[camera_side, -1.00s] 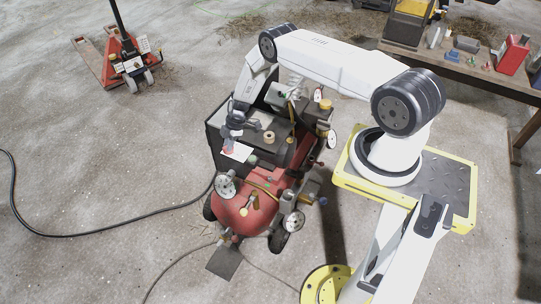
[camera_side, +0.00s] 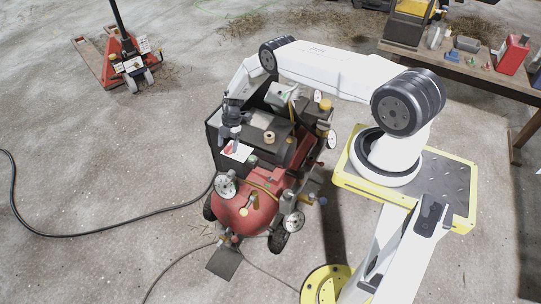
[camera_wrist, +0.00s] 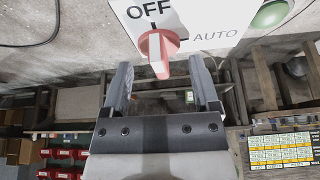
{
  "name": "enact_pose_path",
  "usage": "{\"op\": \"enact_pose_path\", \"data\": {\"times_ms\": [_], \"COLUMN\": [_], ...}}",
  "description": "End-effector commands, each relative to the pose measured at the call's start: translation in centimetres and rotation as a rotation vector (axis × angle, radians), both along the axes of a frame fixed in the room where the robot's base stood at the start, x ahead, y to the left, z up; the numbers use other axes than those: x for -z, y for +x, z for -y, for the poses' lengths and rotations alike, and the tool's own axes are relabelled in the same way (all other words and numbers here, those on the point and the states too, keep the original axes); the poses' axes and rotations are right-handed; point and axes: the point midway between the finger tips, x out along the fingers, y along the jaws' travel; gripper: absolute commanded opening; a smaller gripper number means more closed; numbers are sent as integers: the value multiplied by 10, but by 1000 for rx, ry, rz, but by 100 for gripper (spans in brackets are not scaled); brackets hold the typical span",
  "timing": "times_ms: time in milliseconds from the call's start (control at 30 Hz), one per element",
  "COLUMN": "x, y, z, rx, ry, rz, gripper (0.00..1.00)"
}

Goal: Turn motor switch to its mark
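The motor switch is a red knob (camera_wrist: 158,50) on a white plate (camera_wrist: 205,22) marked OFF and AUTO. Its grip bar looks roughly in line with the OFF mark. In the side view the white plate (camera_side: 243,153) sits on top of the red compressor (camera_side: 250,208), with a bit of red beside my gripper (camera_side: 232,142). In the wrist view my gripper (camera_wrist: 161,64) is open, its two grey fingers apart on either side of the knob's lower end. I see gaps between both fingers and the knob. Whether the tips reach the knob's depth is unclear.
A green button (camera_wrist: 270,13) sits right of the AUTO label. Gauges (camera_side: 225,186), valves and hoses crowd the compressor around the plate. A workbench (camera_side: 460,68) with tools stands at the back right, and a red pallet jack (camera_side: 125,62) at the back left.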

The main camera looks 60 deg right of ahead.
Motion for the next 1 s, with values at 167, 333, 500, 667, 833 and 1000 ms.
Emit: {"op": "enact_pose_path", "data": {"times_ms": [167,333,500,667,833,1000], "x": [0,-3,-12,-20,-29,-37], "y": [0,0,0,0,-1,-1], "z": [1,2,6,9,13,17], "rx": [2,4,4,4,4,4], "ry": [-1,-1,-1,-1,-1,-1], "rz": [0,1,1,1,1,1], "gripper": [78,78,78,78,78,78]}}
